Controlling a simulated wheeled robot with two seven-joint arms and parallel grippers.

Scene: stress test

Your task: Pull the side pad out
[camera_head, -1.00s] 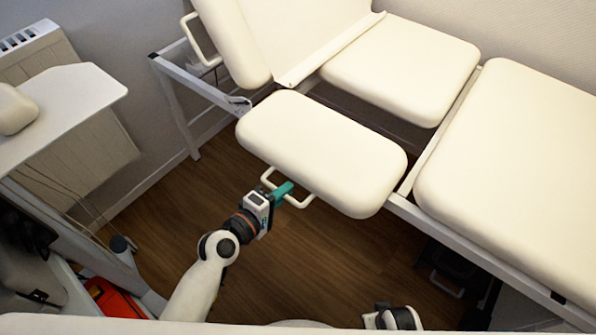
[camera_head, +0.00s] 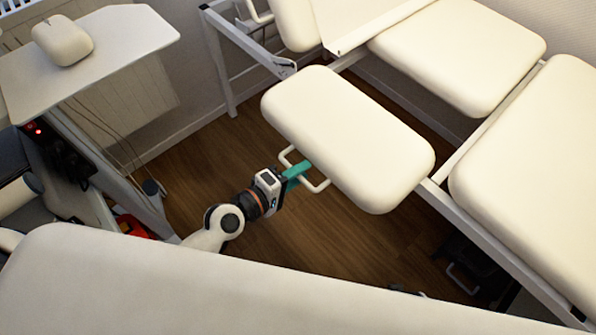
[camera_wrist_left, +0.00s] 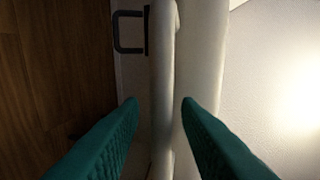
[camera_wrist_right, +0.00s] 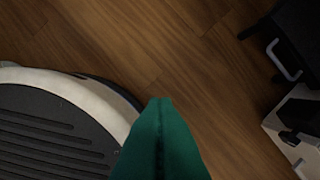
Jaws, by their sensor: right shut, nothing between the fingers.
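The cream side pad (camera_head: 350,135) sits beside the treatment couch in the head view, with a white loop handle (camera_head: 318,186) on its near edge. My left gripper (camera_head: 303,170) is at this handle. In the left wrist view, its teal fingers (camera_wrist_left: 160,103) are apart, with a pale bar running between their tips and visible gaps beside it. In the right wrist view, my right gripper (camera_wrist_right: 160,102) has its fingers together, empty, above the wooden floor. It is hidden in the head view.
The couch's larger cream pads (camera_head: 535,160) and white frame (camera_head: 455,222) lie to the right. A white side table (camera_head: 125,32) with a small cream cushion (camera_head: 62,40) stands at left. Wooden floor (camera_head: 340,245) is clear below the side pad. A pale surface fills the bottom.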

